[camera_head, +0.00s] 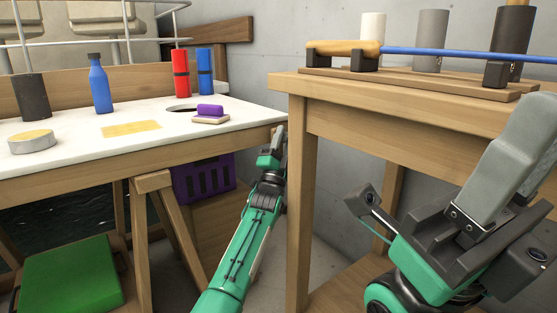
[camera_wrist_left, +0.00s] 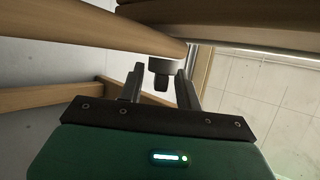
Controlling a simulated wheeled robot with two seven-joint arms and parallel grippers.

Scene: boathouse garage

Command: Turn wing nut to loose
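My left gripper (camera_head: 276,140) reaches up in the middle of the head view, at the gap between the white-topped bench and the wooden workbench. In the left wrist view its two fingers (camera_wrist_left: 160,82) stand apart. A dark round fitting with a narrower stub (camera_wrist_left: 161,68), which may be the wing nut, shows between the fingertips, with gaps visible on both sides. I cannot make out its wings or how it is turned. It cannot be made out in the head view. My right gripper (camera_head: 480,205) is large in the right foreground; its finger opening is unclear.
The wooden workbench (camera_head: 340,126) carries a rack with a blue rod (camera_head: 460,53). The white-topped bench (camera_head: 75,148) holds a blue bottle (camera_head: 101,88), red and blue cylinders and a purple block. A purple crate (camera_head: 205,178) and a green-topped box (camera_head: 70,275) stand below.

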